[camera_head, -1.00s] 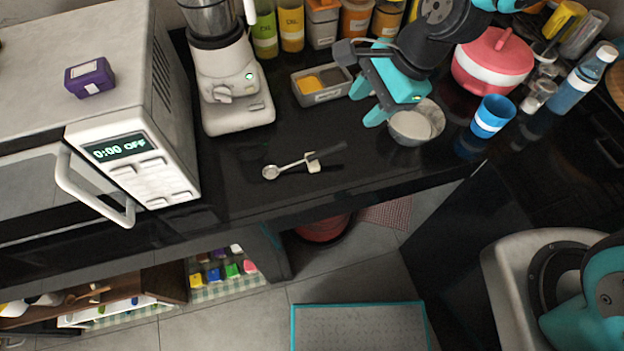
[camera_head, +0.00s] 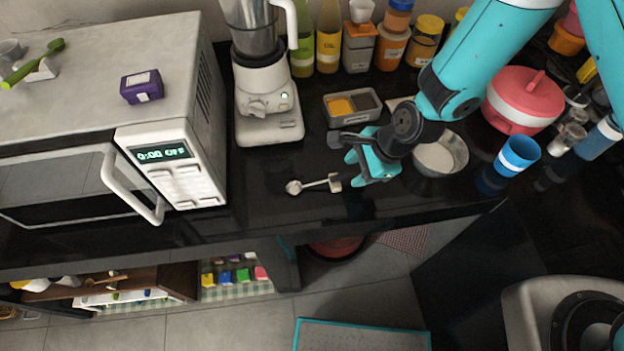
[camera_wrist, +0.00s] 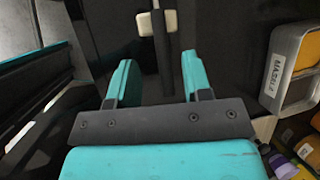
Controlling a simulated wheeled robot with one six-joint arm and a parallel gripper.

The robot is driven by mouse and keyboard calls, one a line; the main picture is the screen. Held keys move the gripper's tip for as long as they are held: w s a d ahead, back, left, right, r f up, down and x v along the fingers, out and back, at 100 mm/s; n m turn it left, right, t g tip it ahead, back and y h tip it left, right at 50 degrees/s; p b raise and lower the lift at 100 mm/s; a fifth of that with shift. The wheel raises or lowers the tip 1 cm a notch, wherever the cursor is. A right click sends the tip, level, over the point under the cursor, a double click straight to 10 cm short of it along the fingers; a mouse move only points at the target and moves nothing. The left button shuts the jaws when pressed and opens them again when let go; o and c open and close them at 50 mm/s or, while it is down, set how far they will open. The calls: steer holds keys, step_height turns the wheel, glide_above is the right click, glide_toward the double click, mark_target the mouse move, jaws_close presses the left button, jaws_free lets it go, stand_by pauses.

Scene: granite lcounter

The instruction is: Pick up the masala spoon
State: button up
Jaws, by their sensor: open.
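A small spoon, which I take as the masala spoon, lies on the black counter with its round metal bowl (camera_head: 293,187) to the left and its neck on a small pale rest (camera_head: 335,183). My gripper (camera_head: 355,171) is open just right of the rest, over the handle, and hides most of the handle in the head view. In the wrist view the dark handle (camera_wrist: 162,45) crosses the pale rest (camera_wrist: 156,23) and runs down between my open fingers (camera_wrist: 157,60). I cannot tell the height gap. The spoon's bowl is out of the wrist view.
A two-part tray (camera_head: 352,107) with yellow powder, labelled masala in the wrist view (camera_wrist: 272,74), stands behind my gripper. A metal bowl (camera_head: 458,150) and blue cup (camera_head: 517,156) stand to the right. A blender (camera_head: 268,105) and microwave (camera_head: 170,165) stand left. The counter's front edge is close.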

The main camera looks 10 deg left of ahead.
mark_target(351, 173)
steer(key=shift+p+x, duration=0.5)
steer(key=shift+x, duration=1.35)
steer(key=shift+w, duration=0.15)
jaws_close()
